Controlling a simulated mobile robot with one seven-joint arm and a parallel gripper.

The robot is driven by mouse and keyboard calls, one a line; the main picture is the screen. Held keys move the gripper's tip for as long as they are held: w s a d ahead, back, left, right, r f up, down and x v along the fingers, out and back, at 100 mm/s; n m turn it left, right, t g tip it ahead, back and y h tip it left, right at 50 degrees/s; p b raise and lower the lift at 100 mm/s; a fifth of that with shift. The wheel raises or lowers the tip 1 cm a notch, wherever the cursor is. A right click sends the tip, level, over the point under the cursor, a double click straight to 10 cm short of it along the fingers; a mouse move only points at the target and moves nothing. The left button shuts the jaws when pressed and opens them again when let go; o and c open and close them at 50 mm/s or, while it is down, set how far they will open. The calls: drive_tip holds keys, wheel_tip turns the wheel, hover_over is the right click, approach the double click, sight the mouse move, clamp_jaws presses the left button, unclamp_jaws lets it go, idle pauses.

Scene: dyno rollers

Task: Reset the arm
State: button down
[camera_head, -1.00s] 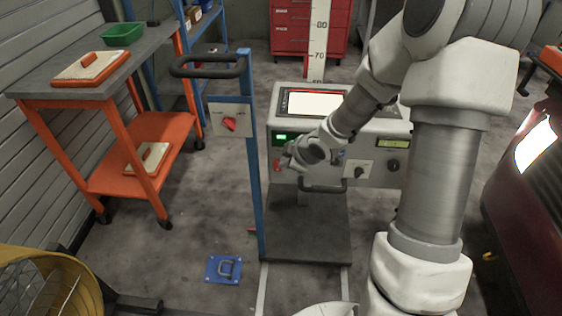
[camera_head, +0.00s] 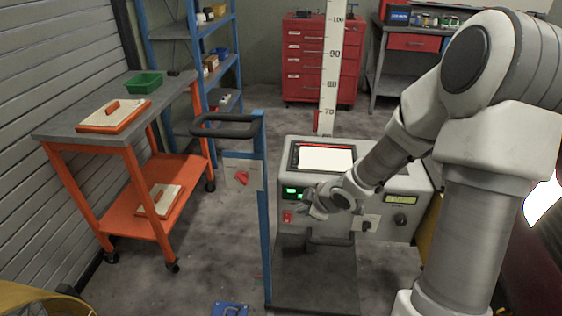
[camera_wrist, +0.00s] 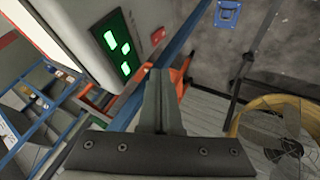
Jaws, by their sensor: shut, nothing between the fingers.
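My gripper (camera_head: 312,202) is in front of the grey control console (camera_head: 375,222), near its left part. In the wrist view my gripper (camera_wrist: 158,72) has its fingers together with nothing between them. The console's lit green display (camera_wrist: 118,42) and a red switch (camera_wrist: 157,35) show just beyond the fingers in that view. I cannot tell whether the fingertips touch the console. My arm is bent, reaching down from the right side of the head view.
A blue post (camera_head: 265,230) with a black handle stands left of my gripper. An orange cart (camera_head: 120,205) is at the left. A blue plate with a handle (camera_head: 230,309) lies on the floor. A yellow-rimmed fan (camera_wrist: 275,125) shows in the wrist view. Open floor lies behind the console.

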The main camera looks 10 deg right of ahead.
drive_tip(key=s+d+r+m+h, duration=0.25)
drive_tip(key=s+r+m, duration=0.2)
drive_tip(key=r, duration=0.45)
drive_tip(key=s+d+r+m+h, duration=0.25)
drive_tip(key=s+r, duration=0.25)
drive_tip(key=r, duration=0.3)
drive_tip(key=s+a+r+m+g+y, duration=0.1)
drive_tip(key=s+a+r+m, duration=0.2)
drive_tip(key=s, duration=0.4)
drive_tip(key=s+a+r+m+y, duration=0.1)
drive_tip(key=s+a+r+m, duration=0.15)
drive_tip(key=s+a, duration=0.4)
wheel_tip(320, 180, up, 13)
drive_tip(key=s+d+p, duration=0.1)
drive_tip(key=p, duration=1.2)
drive_tip(key=shift+s+d+f+g+p, duration=0.15)
drive_tip(key=shift+s+d+g+p, duration=0.1)
drive_tip(key=shift+d+g+p, duration=0.1)
drive_tip(key=shift+m, duration=0.35)
